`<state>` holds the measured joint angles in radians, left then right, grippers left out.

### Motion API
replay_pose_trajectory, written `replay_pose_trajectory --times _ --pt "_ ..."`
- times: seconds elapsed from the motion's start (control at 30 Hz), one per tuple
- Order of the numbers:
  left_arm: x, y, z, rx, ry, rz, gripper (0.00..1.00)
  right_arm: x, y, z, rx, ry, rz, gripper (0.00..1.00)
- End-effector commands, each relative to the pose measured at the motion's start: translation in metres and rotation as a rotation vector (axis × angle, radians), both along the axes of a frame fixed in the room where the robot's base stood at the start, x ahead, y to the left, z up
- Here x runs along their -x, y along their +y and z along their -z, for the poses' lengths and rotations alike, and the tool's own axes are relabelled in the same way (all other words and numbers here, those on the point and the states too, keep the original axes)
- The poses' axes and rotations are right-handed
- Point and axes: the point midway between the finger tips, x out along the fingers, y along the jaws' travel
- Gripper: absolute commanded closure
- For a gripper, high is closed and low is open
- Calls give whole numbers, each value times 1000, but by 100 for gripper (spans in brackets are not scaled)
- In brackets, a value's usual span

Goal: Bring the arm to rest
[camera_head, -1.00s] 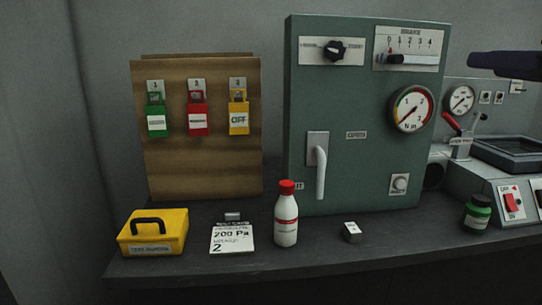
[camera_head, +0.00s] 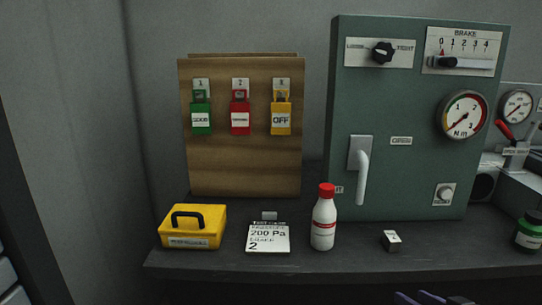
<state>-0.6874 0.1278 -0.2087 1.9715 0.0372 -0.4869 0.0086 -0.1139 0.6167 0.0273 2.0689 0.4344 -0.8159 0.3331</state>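Only a small part of my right gripper (camera_head: 432,298) shows, as purple and grey pieces at the bottom edge, right of the middle. It is cut off by the frame, so I cannot tell whether it is open or shut or whether it holds anything. It appears in front of the dark bench (camera_head: 300,262), below a small metal block (camera_head: 391,240). My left gripper is not in view.
A green cabinet (camera_head: 415,105) with a handle, dials and a gauge stands at the back right. A wooden board (camera_head: 240,165) holds three coloured padlocks. A yellow box (camera_head: 193,228), a card (camera_head: 268,238), a white bottle (camera_head: 323,222) and a green bottle (camera_head: 530,232) stand on the bench.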

Motion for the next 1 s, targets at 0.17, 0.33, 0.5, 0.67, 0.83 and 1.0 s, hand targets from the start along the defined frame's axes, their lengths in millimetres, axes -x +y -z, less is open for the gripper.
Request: replay_pose_trajectory --times 0.17,0.33,0.5,0.67,0.83,1.0 --pt "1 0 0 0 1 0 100 69 58 115 14 126 -64 63" --pt "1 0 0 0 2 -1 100 147 116 188 31 217 -129 63" --pt "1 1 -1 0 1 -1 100 206 160 223 44 268 -178 63" --pt "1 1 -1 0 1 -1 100 229 178 232 50 284 -197 63" --pt "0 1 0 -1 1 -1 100 230 179 233 52 284 -201 63" --pt "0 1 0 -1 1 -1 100 230 178 233 52 284 -200 63"
